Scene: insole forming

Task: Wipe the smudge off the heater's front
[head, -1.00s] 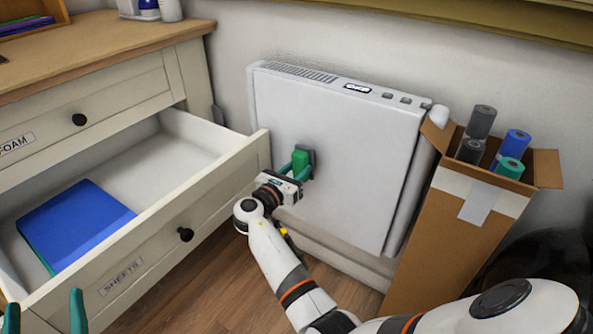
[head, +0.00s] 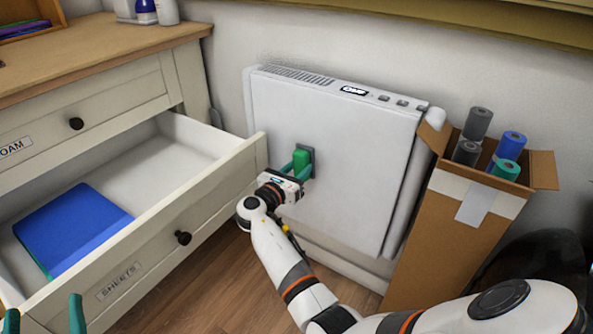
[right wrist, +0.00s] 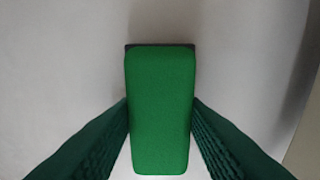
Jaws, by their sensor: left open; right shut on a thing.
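The white heater (head: 350,180) stands against the wall, its broad front facing me. My right gripper (head: 298,168) is shut on a green block with a dark pad (head: 302,159) at its far end. The pad is at the heater's front, left of its middle; it looks to be touching. The right wrist view shows the green block (right wrist: 160,110) between the two dark green fingers, the dark pad edge beyond it. I cannot make out a clear smudge; the pad and block cover part of the front. My left gripper (head: 44,316) is open and empty at the bottom left.
An open drawer (head: 140,255) labelled SHEETS, holding a blue sheet (head: 73,228), juts out left of the heater. A cardboard box (head: 445,240) with several rolls stands close on the right. Wooden floor (head: 220,295) shows between drawer and heater.

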